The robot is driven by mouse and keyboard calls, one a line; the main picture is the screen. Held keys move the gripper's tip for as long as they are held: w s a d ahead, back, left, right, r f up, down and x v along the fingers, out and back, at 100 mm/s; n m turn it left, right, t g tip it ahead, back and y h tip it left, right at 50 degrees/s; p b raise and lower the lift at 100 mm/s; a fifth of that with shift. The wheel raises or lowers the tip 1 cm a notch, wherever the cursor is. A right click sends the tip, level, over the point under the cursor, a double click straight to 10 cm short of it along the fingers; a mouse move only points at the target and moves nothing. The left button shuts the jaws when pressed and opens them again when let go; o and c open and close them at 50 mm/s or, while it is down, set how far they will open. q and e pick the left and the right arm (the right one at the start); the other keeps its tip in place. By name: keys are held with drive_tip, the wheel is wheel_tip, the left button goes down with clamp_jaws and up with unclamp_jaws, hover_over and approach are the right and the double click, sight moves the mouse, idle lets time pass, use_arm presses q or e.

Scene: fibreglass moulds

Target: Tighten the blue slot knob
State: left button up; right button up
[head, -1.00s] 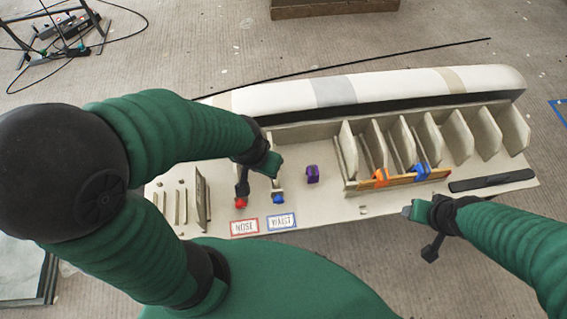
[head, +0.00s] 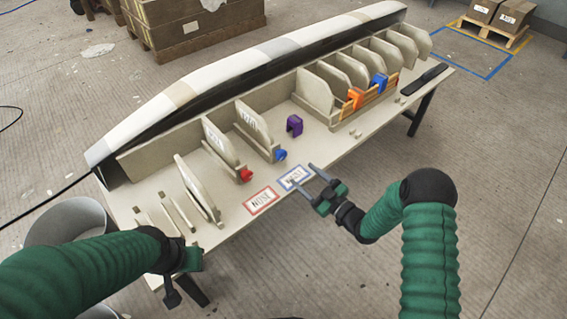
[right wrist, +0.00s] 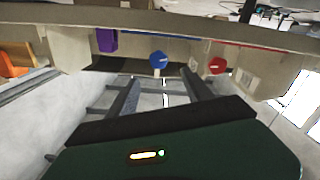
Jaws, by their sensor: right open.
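The blue knob (head: 281,155) sits at the front end of an upright mould board (head: 258,133) on the table. In the right wrist view the blue knob (right wrist: 158,60) shows beyond the fingertips, roughly centred between them, and apart from them. My right gripper (head: 303,175) is open and empty, near the table's front edge by the blue-edged card. Its fingers also show in the right wrist view (right wrist: 160,77). The red knob (head: 245,175) is on the neighbouring board to the left. My left gripper (head: 182,275) is at the table's front left; its jaws are unclear.
A purple block (head: 294,125) stands right of the blue knob. Red-edged (head: 262,200) and blue-edged (head: 294,177) cards lie at the front edge. A wooden rack (head: 372,100) with orange and blue clamps is farther right. A long white mould (head: 250,70) runs along the back.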

sight(283, 157)
drive_tip(key=b+x, duration=0.3)
drive_tip(key=x, duration=0.8)
drive_tip(key=shift+d, duration=0.2)
drive_tip(key=shift+c, duration=0.7)
clamp_jaws()
